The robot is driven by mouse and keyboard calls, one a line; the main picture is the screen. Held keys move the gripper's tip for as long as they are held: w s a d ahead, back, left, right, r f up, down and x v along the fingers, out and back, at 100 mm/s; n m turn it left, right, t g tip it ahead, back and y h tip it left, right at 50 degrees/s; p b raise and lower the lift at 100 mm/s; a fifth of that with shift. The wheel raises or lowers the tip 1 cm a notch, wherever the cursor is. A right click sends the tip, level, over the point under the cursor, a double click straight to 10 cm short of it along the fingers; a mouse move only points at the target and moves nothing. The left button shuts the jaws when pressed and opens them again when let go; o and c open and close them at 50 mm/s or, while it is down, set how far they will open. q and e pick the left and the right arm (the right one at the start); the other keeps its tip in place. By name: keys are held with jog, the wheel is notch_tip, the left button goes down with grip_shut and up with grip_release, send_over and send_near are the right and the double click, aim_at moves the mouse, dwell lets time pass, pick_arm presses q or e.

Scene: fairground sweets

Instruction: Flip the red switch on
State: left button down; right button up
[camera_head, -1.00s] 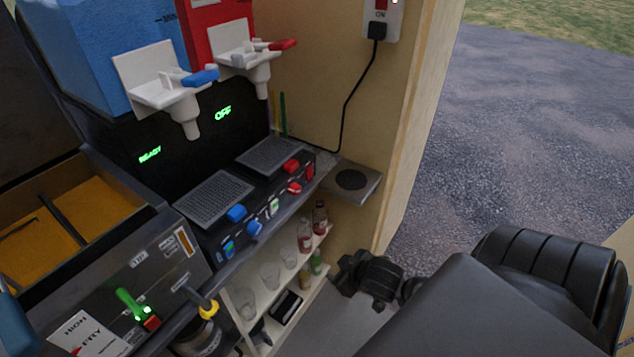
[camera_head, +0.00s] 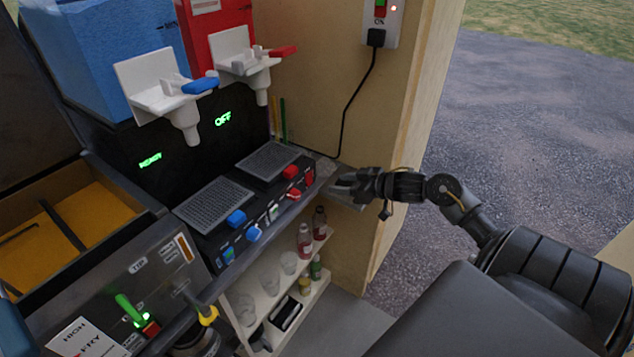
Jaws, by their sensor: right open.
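A red switch (camera_head: 309,178) sits at the right end of the black machine's front panel, beside a red knob (camera_head: 290,172) and a red lever knob (camera_head: 294,195). The display (camera_head: 223,118) under the red tank reads OFF in green; the one under the blue tank (camera_head: 150,160) reads READY. My right gripper (camera_head: 338,190) is open and empty, just right of the panel's red end, with its fingers pointing left. A small gap seems to separate it from the switch. My left gripper is out of view.
Blue knobs (camera_head: 236,217) and a blue-and-green switch (camera_head: 228,254) lie further left on the panel. Bottles (camera_head: 305,240) and glasses stand on a shelf below. A wall socket (camera_head: 381,25) has a black cord. Open ground lies to the right.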

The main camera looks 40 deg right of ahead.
aim_at(310, 181)
jog(key=x, duration=0.9)
jog(key=shift+w+a+f, duration=0.1)
jog(key=shift+w+f, duration=0.05)
jog(key=shift+w, duration=0.1)
jog(key=c, duration=1)
jog(key=f+t+b, duration=0.1)
jog(key=t+b, duration=0.1)
jog(key=shift+f+y+b, duration=0.15)
jog(key=shift+y+b, duration=0.15)
jog(key=shift+b, duration=0.1)
jog(key=shift+r+t, duration=0.3)
